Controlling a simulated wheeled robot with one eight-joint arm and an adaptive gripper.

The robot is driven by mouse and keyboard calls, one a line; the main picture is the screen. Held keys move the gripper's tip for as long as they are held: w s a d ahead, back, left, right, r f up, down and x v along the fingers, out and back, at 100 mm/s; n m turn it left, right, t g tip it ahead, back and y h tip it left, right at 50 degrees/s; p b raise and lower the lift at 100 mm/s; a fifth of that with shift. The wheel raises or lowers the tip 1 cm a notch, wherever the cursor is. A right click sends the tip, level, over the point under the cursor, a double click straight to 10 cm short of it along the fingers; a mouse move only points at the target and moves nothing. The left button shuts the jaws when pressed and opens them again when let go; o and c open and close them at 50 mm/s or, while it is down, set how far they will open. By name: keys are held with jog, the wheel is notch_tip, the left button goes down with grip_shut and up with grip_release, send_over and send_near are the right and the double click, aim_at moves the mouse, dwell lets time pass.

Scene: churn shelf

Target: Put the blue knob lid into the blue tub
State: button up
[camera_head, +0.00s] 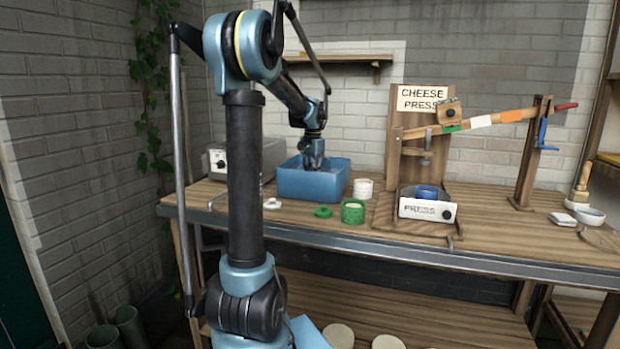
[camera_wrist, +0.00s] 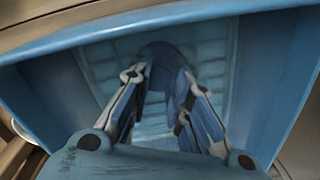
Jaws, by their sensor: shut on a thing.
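The blue tub (camera_head: 312,187) stands on the bench at the middle left of the head view. Its walls and pale blue inside surround my fingers in the wrist view (camera_wrist: 268,75). My gripper (camera_head: 313,162) points down into the tub's open top. In the wrist view my gripper (camera_wrist: 160,80) is shut on a dark blue rounded piece, which I take for the blue knob lid (camera_wrist: 160,54). The fingers hide part of it. I cannot tell whether the lid touches the tub floor. The lid is not visible in the head view.
A white pot (camera_head: 363,188), a green lid (camera_head: 323,211), a green pot (camera_head: 353,211) and a small white lid (camera_head: 272,203) stand near the tub. A grey appliance (camera_head: 238,160) is behind left. The wooden cheese press (camera_head: 388,205) holds a blue pot (camera_head: 427,192).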

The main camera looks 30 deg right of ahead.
jog(key=shift+f, duration=0.25)
jog(key=o, duration=0.9)
jog(key=shift+r, duration=0.1)
notch_tip(320, 180, up, 13)
jog(key=s+a+f+n, duration=0.2)
jog(key=a+f+n, duration=0.1)
jog(key=a, duration=1)
jog(key=s+a+f+n, duration=0.2)
jog(key=s+a+f, duration=0.2)
jog(key=a, duration=0.3)
jog(key=s+a+f+n+t, duration=0.1)
jog(key=s+a+f+n, duration=0.25)
jog(key=a, duration=0.35)
jog(key=s+a+f+n, duration=0.2)
jog(key=s+a+f, duration=0.3)
jog(key=a, duration=0.2)
jog(key=s+a+f+n, duration=0.4)
jog(key=s+a+f, duration=0.2)
jog(key=f, duration=0.6)
jog(key=s, duration=0.2)
jog(key=shift+s+a+f+t, duration=0.2)
jog(key=shift+s+f+t, duration=0.1)
jog(key=shift+s, duration=0.1)
